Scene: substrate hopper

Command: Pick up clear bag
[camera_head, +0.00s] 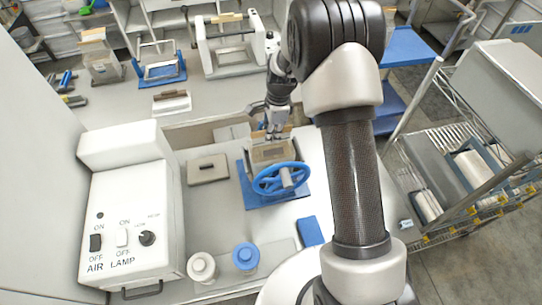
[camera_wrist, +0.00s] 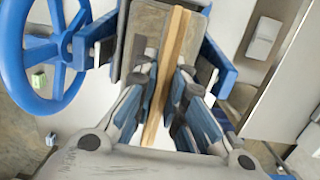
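A clear bag (camera_head: 268,154) with brownish contents and a wooden strip along its top stands in a blue stand with a handwheel (camera_head: 280,179). In the wrist view the bag (camera_wrist: 146,32) lies straight ahead, its wooden strip (camera_wrist: 172,58) running between my fingers. My gripper (camera_wrist: 168,72) has one finger on each side of the strip, with a narrow gap seeming to show between fingertips and strip. In the head view my gripper (camera_head: 275,133) is just above the bag's top edge. The bag's lower part is partly hidden by the wheel.
A similar clear bag with a wooden top (camera_head: 100,58) stands at the back left. A white AIR/LAMP control box (camera_head: 128,215) is left of the stand. A grey flat block (camera_head: 207,169), a white jar (camera_head: 201,267) and a blue-lidded jar (camera_head: 246,256) sit nearby.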

